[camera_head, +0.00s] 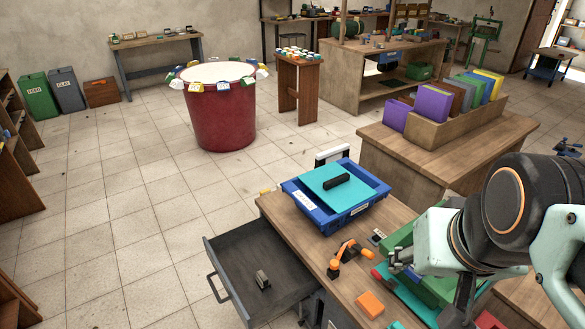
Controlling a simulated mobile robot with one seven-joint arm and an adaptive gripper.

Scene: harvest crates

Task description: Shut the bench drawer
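The bench drawer (228,262) is grey and pulled far out from the left side of the wooden bench (300,232). Its bar handle (216,288) is on its left front panel. A small grey metal object (263,280) lies inside it. My arm reaches in from the right over the bench, well away from the drawer. A dark part below its pale wrist looks like my gripper (460,306). It is small, partly hidden and dark, so I cannot tell whether it is open or shut.
A blue crate (350,222) with a teal lid and black handle stands at the bench's back. An orange-and-black tool (346,258) and an orange block (370,304) lie nearer, beside green crates (402,240). The tiled floor left of the drawer is clear; a red tub (220,120) stands farther back.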

